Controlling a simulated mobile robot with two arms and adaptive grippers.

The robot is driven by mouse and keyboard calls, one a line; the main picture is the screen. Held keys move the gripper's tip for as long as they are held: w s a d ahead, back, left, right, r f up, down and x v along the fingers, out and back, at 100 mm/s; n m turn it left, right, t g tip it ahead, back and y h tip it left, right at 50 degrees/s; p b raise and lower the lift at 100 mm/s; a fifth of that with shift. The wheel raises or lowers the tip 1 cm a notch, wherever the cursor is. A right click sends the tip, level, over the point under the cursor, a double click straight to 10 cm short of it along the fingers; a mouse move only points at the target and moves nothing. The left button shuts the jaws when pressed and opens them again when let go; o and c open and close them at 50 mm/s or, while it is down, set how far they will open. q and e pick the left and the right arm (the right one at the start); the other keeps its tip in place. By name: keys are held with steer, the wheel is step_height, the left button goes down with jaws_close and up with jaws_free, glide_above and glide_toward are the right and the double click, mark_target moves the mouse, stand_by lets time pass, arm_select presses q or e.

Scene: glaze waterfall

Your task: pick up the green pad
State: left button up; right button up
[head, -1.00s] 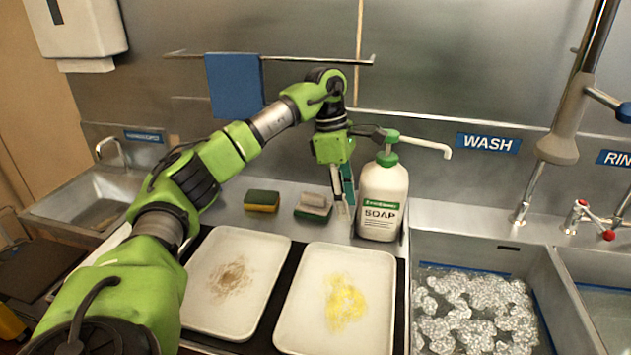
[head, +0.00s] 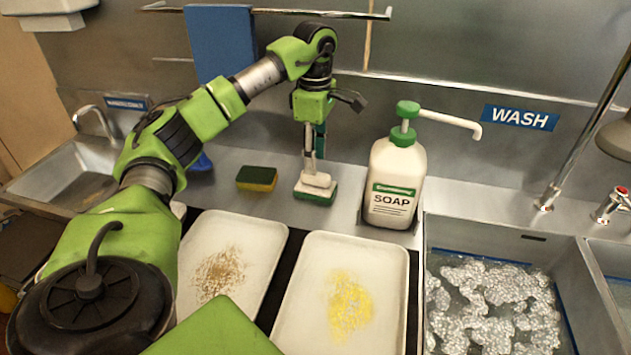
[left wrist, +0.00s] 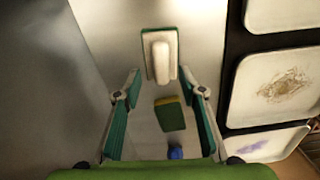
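The green pad (head: 316,194) lies on the steel counter behind the trays, left of the soap bottle. It has a green base and a pale, rounded handle on top. In the left wrist view the pad (left wrist: 160,56) is just ahead of and between the fingertips. My left gripper (head: 314,160) points down over the pad in the head view. In the left wrist view the left gripper (left wrist: 161,78) is open, with a finger on each side and nothing held. Whether a finger touches the handle I cannot tell. My right gripper is not seen.
A green and yellow sponge (head: 257,178) lies left of the pad; the soap bottle (head: 394,180) stands to its right. Two soiled trays, the left tray (head: 262,232) and the right tray (head: 397,265), lie in front. A blue cloth (head: 220,45) hangs from the rail behind.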

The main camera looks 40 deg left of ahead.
mark_target(316, 183)
arm_select(q)
steer(key=shift+s+d+f+p, duration=0.1)
steer(key=shift+f+p, duration=0.5)
steer(key=shift+f, duration=2.15)
jaws_close()
